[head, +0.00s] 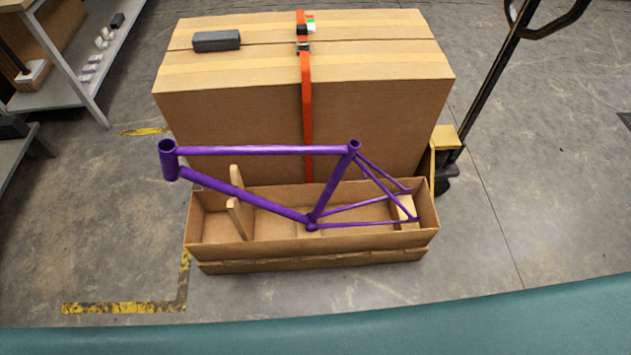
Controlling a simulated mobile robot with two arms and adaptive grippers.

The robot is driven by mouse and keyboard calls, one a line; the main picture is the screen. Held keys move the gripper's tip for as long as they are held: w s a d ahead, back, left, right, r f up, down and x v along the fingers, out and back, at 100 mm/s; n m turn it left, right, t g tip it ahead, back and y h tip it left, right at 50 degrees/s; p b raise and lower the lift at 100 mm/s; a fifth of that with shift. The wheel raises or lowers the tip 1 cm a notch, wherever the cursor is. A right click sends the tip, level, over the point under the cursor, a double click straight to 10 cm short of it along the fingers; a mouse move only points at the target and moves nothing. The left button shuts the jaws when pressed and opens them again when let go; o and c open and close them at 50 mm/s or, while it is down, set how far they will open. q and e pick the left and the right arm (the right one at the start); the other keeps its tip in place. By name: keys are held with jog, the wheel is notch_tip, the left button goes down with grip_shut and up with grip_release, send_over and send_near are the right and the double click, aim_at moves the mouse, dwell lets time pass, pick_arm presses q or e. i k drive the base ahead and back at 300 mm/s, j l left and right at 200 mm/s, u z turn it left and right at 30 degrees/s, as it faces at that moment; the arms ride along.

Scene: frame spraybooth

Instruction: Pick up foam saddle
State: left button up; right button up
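A dark grey block that looks like the foam saddle (217,41) lies on top of the large closed cardboard box (230,110), toward its left side. Nothing covers the block, and nothing touches it from above. Neither of my grippers is in the head view.
A purple bike frame (250,150) stands in an open cardboard tray (320,248) with dividers in front of the box. An orange strap (307,100) circles the box. A yellow and black pallet jack (446,140) stands right. Shelving (75,55) is at left. Floor between shelving and box is clear.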

aim_at(214, 41)
jog(key=i+j+u, duration=0.1)
jog(key=j+u, duration=0.3)
jog(key=i+j+u, duration=0.15)
jog(key=j+u, duration=0.2)
jog(key=i+j+u, duration=0.15)
jog(key=j+u, duration=0.25)
jog(key=i+j+u, duration=0.25)
jog(key=u, duration=0.15)
jog(key=i+j+u, duration=0.15)
jog(key=i, duration=0.25)
jog(key=i+j+u, duration=0.2)
jog(key=i+j, duration=0.15)
jog(key=i+z, duration=0.7)
jog(key=i+j+z, duration=0.15)
jog(key=z, duration=0.2)
